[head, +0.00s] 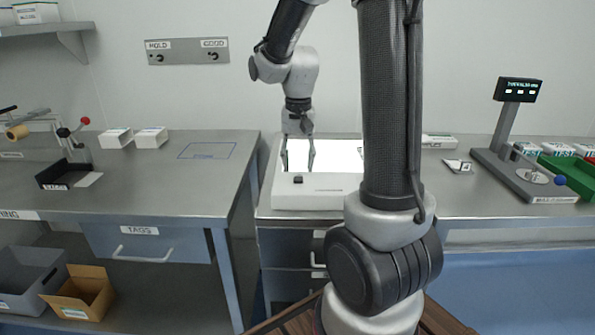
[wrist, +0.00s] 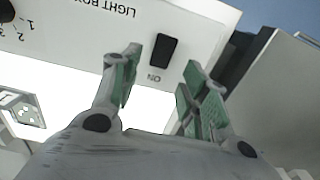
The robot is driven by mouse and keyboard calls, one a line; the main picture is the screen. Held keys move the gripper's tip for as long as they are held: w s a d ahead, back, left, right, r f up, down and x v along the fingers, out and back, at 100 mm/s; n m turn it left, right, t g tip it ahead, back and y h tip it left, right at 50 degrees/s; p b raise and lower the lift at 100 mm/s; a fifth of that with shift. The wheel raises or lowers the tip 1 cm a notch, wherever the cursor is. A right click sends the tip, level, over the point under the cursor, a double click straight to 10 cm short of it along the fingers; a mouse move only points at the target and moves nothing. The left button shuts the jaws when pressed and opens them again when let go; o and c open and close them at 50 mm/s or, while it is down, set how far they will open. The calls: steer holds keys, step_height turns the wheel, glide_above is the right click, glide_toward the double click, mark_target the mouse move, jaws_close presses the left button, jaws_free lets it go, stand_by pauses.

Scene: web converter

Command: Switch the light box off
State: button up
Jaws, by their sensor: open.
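The light box (head: 335,193) stands on the right-hand bench, and its top panel glows bright white. Its front panel shows upside down in the wrist view (wrist: 197,20), with a "LIGHT BOX" label. A black rocker switch (wrist: 162,50) sits on that panel beside the word "ON"; it is a small dark spot in the head view (head: 298,180). My gripper (head: 298,165) is open and empty, pointing down over the left part of the box. In the wrist view its fingertips (wrist: 161,64) appear on either side of the switch; contact is not visible.
A numbered knob (wrist: 7,10) is at the wrist view's edge. A gap separates the left bench (head: 200,205) from the right one. A display stand (head: 505,120) and green tray (head: 570,172) stand at the right. My arm hides the box's right part.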

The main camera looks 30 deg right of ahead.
mark_target(299, 177)
steer(key=shift+f, duration=1.65)
jaws_close()
steer(key=shift+s+a+r+t+h, duration=0.15)
steer(key=shift+t+h, duration=0.25)
steer(key=shift+t, duration=0.2)
jaws_free()
